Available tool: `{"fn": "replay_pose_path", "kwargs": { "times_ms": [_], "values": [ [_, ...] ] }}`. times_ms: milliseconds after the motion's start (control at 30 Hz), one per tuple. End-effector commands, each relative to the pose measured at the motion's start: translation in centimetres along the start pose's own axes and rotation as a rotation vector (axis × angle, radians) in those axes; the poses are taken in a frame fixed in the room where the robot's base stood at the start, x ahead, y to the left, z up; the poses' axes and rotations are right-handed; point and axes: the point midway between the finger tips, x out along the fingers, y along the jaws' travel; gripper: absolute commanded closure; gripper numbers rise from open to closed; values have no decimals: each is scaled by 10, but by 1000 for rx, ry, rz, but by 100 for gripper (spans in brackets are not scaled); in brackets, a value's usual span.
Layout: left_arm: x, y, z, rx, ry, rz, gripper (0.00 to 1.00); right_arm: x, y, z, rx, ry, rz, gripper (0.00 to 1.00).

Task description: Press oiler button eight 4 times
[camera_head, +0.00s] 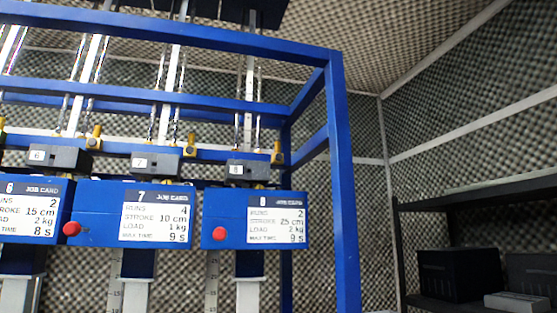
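A blue box (211,213) carries job card 8 (276,222), which reads runs 2, stroke 25 cm, load 2 kg, max time 9 s. A round red button (220,234) sits on the box's front, left of the card. Above the box is a dark grey block (255,172) with a small label 8 (235,170). A yellow fitting (277,154) stands at this block's right end. I cannot tell which of these parts is the oiler button. Neither of my grippers is in view.
To the left are blue box 7 (98,209) with its red button (72,228) and grey block 7 (153,162), then grey block 6 (58,157). A blue frame post (344,190) stands right of station 8. A dark shelf (480,190) holds boxes at far right.

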Motion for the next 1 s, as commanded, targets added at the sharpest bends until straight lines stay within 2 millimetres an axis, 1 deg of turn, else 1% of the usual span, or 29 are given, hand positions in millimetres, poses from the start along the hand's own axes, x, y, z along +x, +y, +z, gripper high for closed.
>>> {"fn": "replay_pose_path", "kwargs": {
  "times_ms": [33,67,100,1000],
  "values": [
    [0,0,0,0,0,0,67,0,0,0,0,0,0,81],
    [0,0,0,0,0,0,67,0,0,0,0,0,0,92],
    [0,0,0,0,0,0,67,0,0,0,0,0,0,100],
    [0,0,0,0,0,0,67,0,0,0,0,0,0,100]
  ]
}}
